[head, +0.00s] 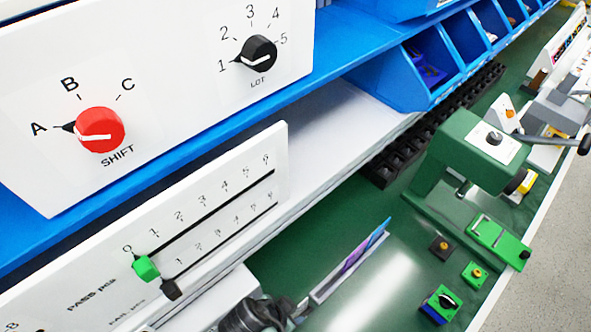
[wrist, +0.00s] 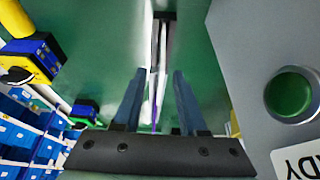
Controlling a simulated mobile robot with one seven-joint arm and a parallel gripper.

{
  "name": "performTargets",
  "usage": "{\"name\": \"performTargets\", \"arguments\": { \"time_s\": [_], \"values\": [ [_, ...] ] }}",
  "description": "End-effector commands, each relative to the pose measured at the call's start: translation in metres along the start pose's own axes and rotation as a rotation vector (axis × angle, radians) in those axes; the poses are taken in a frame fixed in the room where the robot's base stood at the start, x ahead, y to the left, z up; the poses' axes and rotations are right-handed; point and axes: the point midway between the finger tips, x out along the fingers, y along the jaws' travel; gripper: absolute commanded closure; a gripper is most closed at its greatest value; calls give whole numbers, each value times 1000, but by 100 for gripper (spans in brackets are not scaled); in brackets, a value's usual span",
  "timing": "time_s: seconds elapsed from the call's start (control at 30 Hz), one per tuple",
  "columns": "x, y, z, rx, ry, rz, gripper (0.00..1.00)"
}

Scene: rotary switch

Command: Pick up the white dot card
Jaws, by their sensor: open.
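A narrow grey holder (head: 327,289) stands on the green bench in the head view, with thin purple and blue cards (head: 362,254) upright in it. I see the cards nearly edge-on, so no white dot shows and I cannot tell which is the white dot card. In the wrist view, my gripper (wrist: 158,75) is open, with its two blue-grey fingers on either side of a thin pale and purple strip (wrist: 155,100), seemingly the cards and holder. I cannot tell whether the fingers touch it. In the head view, a dark part of my arm shows at the bottom edge.
A white slider panel (head: 215,225) stands left of the holder, below a panel with a red SHIFT knob (head: 100,130). A green press (head: 470,150) and small switch boxes (head: 440,304) stand to the right. A green button (wrist: 289,95) is at the wrist view's right.

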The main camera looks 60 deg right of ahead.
Motion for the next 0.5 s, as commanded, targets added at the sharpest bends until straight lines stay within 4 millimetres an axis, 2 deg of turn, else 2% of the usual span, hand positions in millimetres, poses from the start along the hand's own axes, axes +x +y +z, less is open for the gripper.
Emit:
{"name": "performTargets", "arguments": {
  "time_s": [0.2, 0.5],
  "values": [
    [26, 0, -2, 0, -1, 0, 59],
    [32, 0, -2, 0, -1, -2, 59]
  ]
}}
